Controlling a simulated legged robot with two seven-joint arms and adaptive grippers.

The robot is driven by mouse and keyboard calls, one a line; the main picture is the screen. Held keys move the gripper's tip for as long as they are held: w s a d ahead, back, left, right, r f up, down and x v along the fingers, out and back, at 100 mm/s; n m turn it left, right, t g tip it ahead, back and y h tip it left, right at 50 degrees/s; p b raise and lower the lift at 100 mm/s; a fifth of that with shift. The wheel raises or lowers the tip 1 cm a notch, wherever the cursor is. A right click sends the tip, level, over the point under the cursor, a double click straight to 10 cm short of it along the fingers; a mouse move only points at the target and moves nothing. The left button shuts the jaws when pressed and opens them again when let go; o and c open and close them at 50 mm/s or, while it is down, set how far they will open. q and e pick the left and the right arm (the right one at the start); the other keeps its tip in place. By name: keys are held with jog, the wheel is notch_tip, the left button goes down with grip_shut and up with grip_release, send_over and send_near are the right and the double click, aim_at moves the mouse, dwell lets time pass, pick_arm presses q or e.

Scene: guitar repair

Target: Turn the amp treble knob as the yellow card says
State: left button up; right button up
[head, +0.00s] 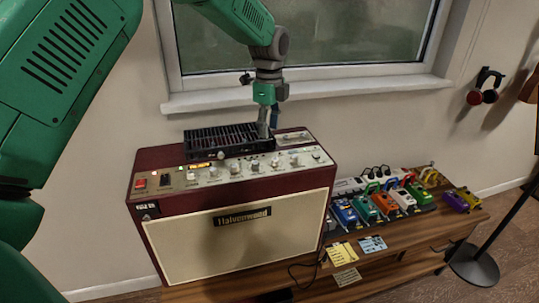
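The amp (240,230) is dark red with a cream front, and its control panel slopes along the top front edge. A row of several pale knobs (255,166) runs along the panel; the labels are too small to read, so I cannot tell which is treble. A yellow card (341,253) lies on the wooden bench right of the amp; its writing is not legible. My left gripper (268,133) points down over the amp's top, just behind the knob row. Its fingers look close together, but whether they are shut or touch anything is unclear. My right gripper is out of view.
A black ribbed unit (228,140) sits on the amp top beside the gripper. Several colourful pedals (366,208) stand on the bench (400,256) to the right. A blue card (372,244) and a cream card (347,276) lie near the yellow one. A window sill (340,92) is behind.

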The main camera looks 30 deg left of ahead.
aim_at(275, 158)
pick_arm(q)
jog(key=d+f, duration=0.1)
jog(key=f, duration=0.1)
jog(key=d+f, duration=0.1)
jog(key=f, duration=0.1)
jog(key=w+d+f, duration=0.1)
jog(key=f, duration=0.2)
jog(key=shift+d, duration=0.35)
jog(key=a+f, duration=0.3)
jog(key=shift+s+a+p, duration=0.1)
jog(key=shift+s+p, duration=0.05)
jog(key=shift+p, duration=0.15)
jog(key=shift+a+f, duration=0.1)
jog(key=shift+a, duration=0.1)
jog(key=shift+d, duration=0.5)
jog(key=shift+c, duration=0.7)
jog(key=shift+d+r, duration=0.2)
jog(key=shift+d, duration=0.2)
grip_shut()
jog(key=shift+d, duration=0.4)
jog(key=shift+a, duration=0.5)
jog(key=shift+r, duration=0.1)
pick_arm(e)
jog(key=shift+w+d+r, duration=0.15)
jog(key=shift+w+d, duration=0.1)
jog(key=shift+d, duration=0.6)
